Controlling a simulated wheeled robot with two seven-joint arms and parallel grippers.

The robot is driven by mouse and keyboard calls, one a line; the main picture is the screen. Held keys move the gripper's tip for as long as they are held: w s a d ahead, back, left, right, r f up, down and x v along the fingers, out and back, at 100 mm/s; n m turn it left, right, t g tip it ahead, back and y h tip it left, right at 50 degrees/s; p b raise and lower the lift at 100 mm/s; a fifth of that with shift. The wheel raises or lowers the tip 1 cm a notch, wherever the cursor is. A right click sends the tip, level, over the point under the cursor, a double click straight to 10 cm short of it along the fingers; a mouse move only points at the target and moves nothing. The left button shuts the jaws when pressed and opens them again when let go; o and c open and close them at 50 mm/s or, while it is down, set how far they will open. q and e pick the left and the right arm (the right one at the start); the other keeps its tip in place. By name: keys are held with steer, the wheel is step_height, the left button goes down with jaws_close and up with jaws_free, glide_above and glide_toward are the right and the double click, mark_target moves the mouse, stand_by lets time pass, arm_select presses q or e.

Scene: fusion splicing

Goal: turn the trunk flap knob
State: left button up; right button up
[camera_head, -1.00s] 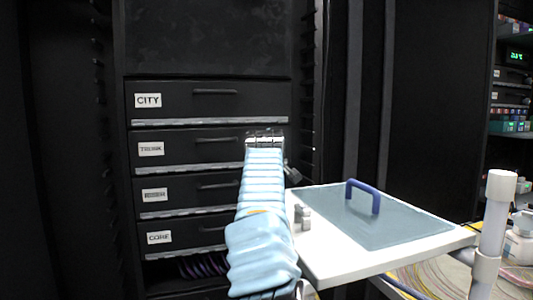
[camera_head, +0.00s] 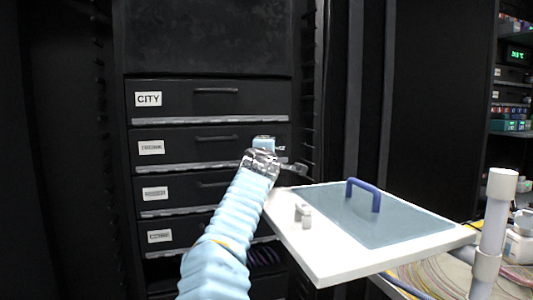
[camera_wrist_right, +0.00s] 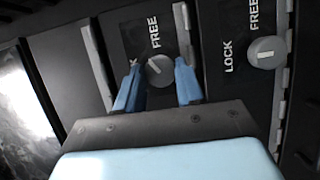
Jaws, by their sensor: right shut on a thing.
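The trunk flap (camera_head: 185,150) is a black panel with a white label and a dark handle, second from the top in the rack. My right gripper (camera_head: 264,145) is at its right end. In the right wrist view, the blue fingers of my right gripper (camera_wrist_right: 157,88) stand on either side of a round grey knob (camera_wrist_right: 159,70) and are shut on it. The knob's pale mark is tilted. The word FREE shows above it; the other word is mostly hidden by a finger, leaving a K. My left gripper is out of view.
A second knob (camera_wrist_right: 266,53) with LOCK and FREE is on the neighbouring panel. The CITY flap (camera_head: 215,103) is above the trunk flap, and more flaps are below. A white table (camera_head: 330,262) with a blue-handled plate (camera_head: 385,215) stands close by at right.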

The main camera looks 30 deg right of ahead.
steer(key=shift+f+n, duration=0.1)
steer(key=shift+n, duration=0.2)
steer(key=o, duration=1)
steer(key=shift+o, duration=0.2)
steer(key=b+v, duration=0.1)
steer(key=v, duration=1.3)
